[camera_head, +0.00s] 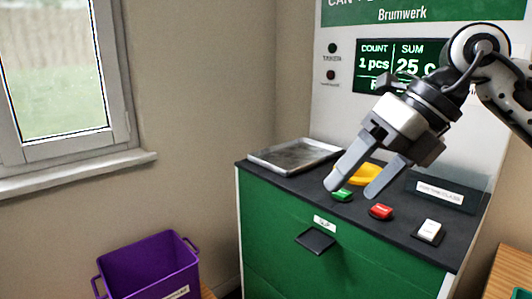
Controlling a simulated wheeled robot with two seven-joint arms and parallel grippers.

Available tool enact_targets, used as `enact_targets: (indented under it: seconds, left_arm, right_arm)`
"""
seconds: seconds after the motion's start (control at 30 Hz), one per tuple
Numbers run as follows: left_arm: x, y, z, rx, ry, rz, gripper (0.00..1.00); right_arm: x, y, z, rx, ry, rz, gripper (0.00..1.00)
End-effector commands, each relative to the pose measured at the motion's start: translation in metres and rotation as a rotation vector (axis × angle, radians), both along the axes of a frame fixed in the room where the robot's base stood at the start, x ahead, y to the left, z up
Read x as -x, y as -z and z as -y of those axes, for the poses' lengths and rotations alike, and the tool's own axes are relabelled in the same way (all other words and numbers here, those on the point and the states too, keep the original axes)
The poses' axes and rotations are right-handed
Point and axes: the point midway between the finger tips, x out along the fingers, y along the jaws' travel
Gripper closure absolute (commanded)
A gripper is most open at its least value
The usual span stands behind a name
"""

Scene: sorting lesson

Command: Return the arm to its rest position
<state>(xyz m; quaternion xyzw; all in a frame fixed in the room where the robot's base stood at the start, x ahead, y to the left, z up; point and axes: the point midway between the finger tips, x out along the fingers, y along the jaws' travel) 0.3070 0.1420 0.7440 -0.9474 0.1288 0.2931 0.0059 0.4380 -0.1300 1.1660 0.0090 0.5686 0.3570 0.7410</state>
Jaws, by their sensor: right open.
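My right gripper (356,186) comes in from the upper right and hangs over the black counter of a green machine. Its two grey fingers are apart, with nothing between them that I can make out as held. Its arm (499,85) crosses the right side of the machine's screen. Behind the fingers a yellow round piece (367,174) shows partly on the machine. A green button (342,195) lies just below the fingertips, and a red button (381,211) lies to their right. My left gripper does not show.
The machine's green front (290,235) has a small dark slot flap (315,240). A metal tray (294,156) lies on the counter's left. A white button (429,231) is at the right. A purple bin (150,268) stands at lower left, below a window (60,70).

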Motion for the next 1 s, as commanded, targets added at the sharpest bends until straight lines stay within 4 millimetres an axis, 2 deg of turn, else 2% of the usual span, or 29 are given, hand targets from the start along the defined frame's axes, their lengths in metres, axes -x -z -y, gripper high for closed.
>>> enact_targets:
  seconds: [0.03, 0.1, 0.23, 0.33, 0.43, 0.57, 0.67, 0.77, 0.83, 0.93, 1.0]
  left_arm:
    - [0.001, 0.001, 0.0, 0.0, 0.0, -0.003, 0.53]
    - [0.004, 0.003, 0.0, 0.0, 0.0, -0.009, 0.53]
    - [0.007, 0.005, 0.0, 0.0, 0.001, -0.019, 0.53]
    - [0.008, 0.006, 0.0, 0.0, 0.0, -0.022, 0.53]
    - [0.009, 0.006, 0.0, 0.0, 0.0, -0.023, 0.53]
    - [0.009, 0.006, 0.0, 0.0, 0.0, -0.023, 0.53]
    - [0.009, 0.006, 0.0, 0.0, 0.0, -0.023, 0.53]
    - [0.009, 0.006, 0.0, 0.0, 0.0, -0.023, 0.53]
    - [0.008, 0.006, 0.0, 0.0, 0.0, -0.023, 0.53]
    - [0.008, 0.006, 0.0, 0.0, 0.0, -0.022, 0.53]
    - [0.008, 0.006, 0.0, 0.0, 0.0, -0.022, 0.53]
  right_arm:
    - [0.006, 0.015, -0.019, -0.077, -0.048, -0.048, 0.19]
    - [0.016, 0.029, -0.048, -0.22, -0.112, -0.116, 0.19]
    - [0.041, 0.043, -0.1, -0.579, -0.18, -0.283, 0.19]
    - [0.051, 0.042, -0.125, -0.876, -0.15, -0.423, 0.19]
    - [0.047, 0.041, -0.133, -1.166, -0.04, -0.565, 0.19]
    - [0.027, 0.057, -0.122, -1.499, 0.219, -0.746, 0.19]
    - [0.006, 0.09, -0.101, -1.704, 0.502, -0.879, 0.19]
    - [-0.008, 0.144, -0.074, -1.843, 0.85, -1.004, 0.19]
    - [-0.007, 0.194, -0.054, -1.892, 1.124, -1.084, 0.19]
    - [0.01, 0.264, -0.029, -1.89, 1.499, -1.179, 0.19]
    - [0.031, 0.31, -0.016, -1.847, 1.739, -1.235, 0.19]
